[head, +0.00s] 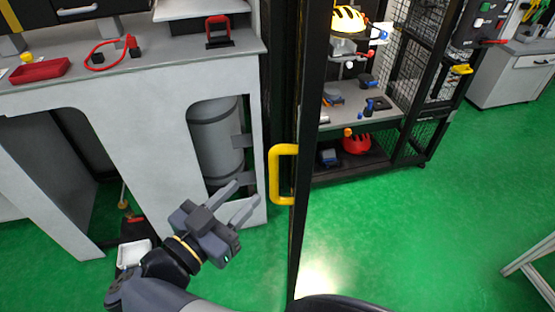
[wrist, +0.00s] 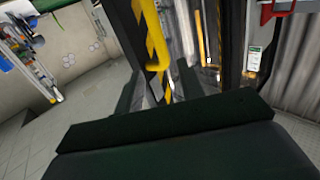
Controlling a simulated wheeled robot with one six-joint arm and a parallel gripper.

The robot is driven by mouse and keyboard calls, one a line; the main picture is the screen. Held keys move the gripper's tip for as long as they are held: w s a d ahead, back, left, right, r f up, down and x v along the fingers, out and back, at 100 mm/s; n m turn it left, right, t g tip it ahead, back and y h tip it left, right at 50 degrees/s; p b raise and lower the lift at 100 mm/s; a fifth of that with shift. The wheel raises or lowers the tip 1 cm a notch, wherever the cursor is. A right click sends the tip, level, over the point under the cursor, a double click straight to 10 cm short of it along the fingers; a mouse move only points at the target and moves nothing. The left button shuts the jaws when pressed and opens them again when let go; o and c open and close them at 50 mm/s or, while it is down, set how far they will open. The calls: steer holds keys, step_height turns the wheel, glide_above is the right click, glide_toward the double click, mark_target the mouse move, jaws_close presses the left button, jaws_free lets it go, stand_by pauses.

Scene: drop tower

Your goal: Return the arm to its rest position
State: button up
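My gripper (head: 238,198) is in the lower middle of the head view, in front of the grey workbench (head: 150,110). Its two fingers are spread apart with nothing between them. In the wrist view the fingers (wrist: 155,92) show as dark shapes, with the yellow handle (wrist: 155,40) beyond them. In the head view the yellow handle (head: 274,175) is on the edge of a dark door frame (head: 305,120), to the right of my gripper and apart from it. My arm reaches up from the bottom of the head view.
A red tray (head: 39,71) and a red cable (head: 97,56) lie on the workbench. A grey cylinder (head: 216,140) stands under it. A black shelf rack (head: 385,165) with helmets stands behind the door frame. Green floor (head: 420,230) is clear at the right.

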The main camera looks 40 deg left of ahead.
mark_target(272, 166)
steer(key=w, duration=0.3)
steer(key=w+a+p, duration=0.1)
steer(key=w, duration=0.7)
steer(key=shift+a+p, duration=0.2)
steer(key=shift+p, duration=0.2)
steer(key=shift+s, duration=0.1)
